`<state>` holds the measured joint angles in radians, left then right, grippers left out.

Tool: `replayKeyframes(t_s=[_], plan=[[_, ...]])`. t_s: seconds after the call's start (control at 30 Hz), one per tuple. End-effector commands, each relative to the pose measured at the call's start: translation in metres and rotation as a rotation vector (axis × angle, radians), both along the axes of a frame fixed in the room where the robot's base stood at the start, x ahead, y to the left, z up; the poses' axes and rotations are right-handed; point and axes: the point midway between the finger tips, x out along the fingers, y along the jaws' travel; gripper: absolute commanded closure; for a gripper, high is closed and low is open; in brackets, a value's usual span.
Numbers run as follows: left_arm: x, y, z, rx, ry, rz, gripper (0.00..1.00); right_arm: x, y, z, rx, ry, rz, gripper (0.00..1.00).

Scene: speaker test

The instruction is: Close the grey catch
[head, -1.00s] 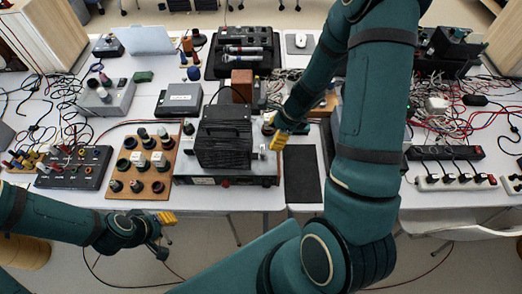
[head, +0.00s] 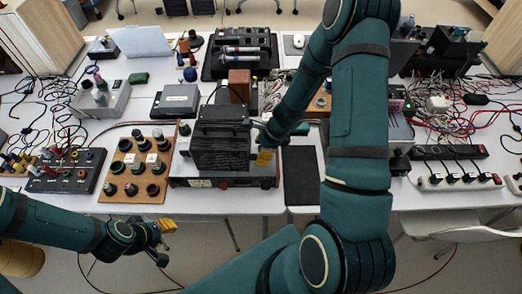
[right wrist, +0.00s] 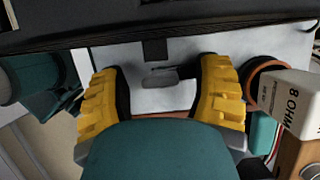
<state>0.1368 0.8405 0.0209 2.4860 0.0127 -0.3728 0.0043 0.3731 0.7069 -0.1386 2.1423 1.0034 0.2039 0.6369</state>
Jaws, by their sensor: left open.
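A small grey catch (right wrist: 158,80) shows in the right wrist view as an oblong tab with a dark thin part beside it, in front of a pale surface. My right gripper (right wrist: 162,72) has its two yellow fingers wide apart, one on each side of the catch, with no clear contact. In the head view my right gripper (head: 264,157) is at the right side of the black ribbed box (head: 220,145); the catch cannot be made out there. My left gripper (head: 166,240) is open and empty in front of the table's near edge.
The ribbed box stands on a wide low unit (head: 222,182). A brown board with several knobs (head: 135,190) lies to its left, a black mat (head: 301,176) to its right. In the right wrist view a white "8 OHM" block (right wrist: 293,97) is close to the right finger.

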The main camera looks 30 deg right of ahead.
Motion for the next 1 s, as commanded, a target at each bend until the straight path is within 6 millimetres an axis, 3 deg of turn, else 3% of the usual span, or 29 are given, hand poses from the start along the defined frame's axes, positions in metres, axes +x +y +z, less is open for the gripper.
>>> replayKeyframes(t_s=[0.03, 0.17, 0.43, 0.7, 1.0], plan=[[0.0, 0.0, 0.0, 0.0, 0.0, 0.0, 0.61, 0.0, 0.0, 0.0, 0.0, 0.0, 0.0, 0.56], [0.0, 0.0, 0.0, 0.0, 0.0, 0.0, 0.61, 0.0, 0.0, 0.0, 0.0, 0.0, 0.0, 1.0], [0.0, 0.0, 0.004, -0.001, 0.0, 0.0, 0.61, 0.0, 0.0, 0.001, 0.0, 0.002, 0.022, 1.0], [-0.001, 0.001, 0.034, -0.006, -0.001, -0.002, 0.61, 0.0, 0.001, 0.002, -0.002, 0.001, 0.284, 1.0], [-0.001, 0.001, 0.036, -0.007, -0.001, -0.002, 0.61, -0.001, 0.0, -0.001, 0.001, 0.001, 0.401, 1.0]])
